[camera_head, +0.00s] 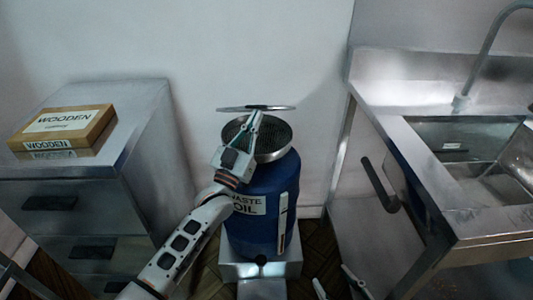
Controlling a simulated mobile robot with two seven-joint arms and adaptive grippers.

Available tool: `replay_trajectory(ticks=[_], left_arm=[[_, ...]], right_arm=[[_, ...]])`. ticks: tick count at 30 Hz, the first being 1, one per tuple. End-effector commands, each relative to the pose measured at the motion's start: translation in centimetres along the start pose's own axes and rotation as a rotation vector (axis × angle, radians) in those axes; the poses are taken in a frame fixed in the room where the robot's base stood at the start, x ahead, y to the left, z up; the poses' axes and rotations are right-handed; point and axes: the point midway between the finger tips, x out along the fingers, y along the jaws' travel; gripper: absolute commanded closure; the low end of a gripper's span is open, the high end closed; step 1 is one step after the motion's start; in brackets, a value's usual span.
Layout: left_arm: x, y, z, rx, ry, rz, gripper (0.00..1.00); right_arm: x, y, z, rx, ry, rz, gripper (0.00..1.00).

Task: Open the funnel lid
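The blue waste oil drum (270,195) stands upright in the middle, with a round mesh funnel (273,140) on top. The funnel lid (273,107), a thin dark disc, shows nearly edge-on above the funnel, apart from its front rim. My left gripper (255,118) reaches up in front of the funnel, its fingertips at the lid's underside. It hides the funnel's left part, and whether its fingers are parted or closed is unclear. My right gripper (337,281) is low at the bottom edge, right of the drum, its two fingertips spread apart with nothing between them.
A metal drawer cabinet (143,125) stands on the left with a wooden box (62,128) on it. A steel sink unit (407,140) with a tap (483,58) stands on the right. The wall is close behind the drum. Narrow floor gaps lie on either side.

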Motion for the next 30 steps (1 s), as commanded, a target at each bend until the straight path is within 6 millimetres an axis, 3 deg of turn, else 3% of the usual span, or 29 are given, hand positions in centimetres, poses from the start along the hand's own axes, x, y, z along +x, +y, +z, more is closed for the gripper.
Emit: replay_trajectory(ticks=[3, 15, 30], left_arm=[[1.1, -0.2, -1.1, 0.002, 0.005, 0.001, 1.00], [1.3, -0.4, -1.1, 0.001, 0.001, 0.000, 1.00], [5.7, -1.9, -3.5, 0.001, 0.003, 0.000, 1.00]], right_arm=[[-0.1, 0.2, -0.9, -0.004, 0.013, 0.003, 0.60], [-0.1, 0.2, -0.9, -0.004, 0.013, 0.003, 0.60], [-0.1, 0.4, -1.8, -0.007, 0.024, 0.006, 0.60]])
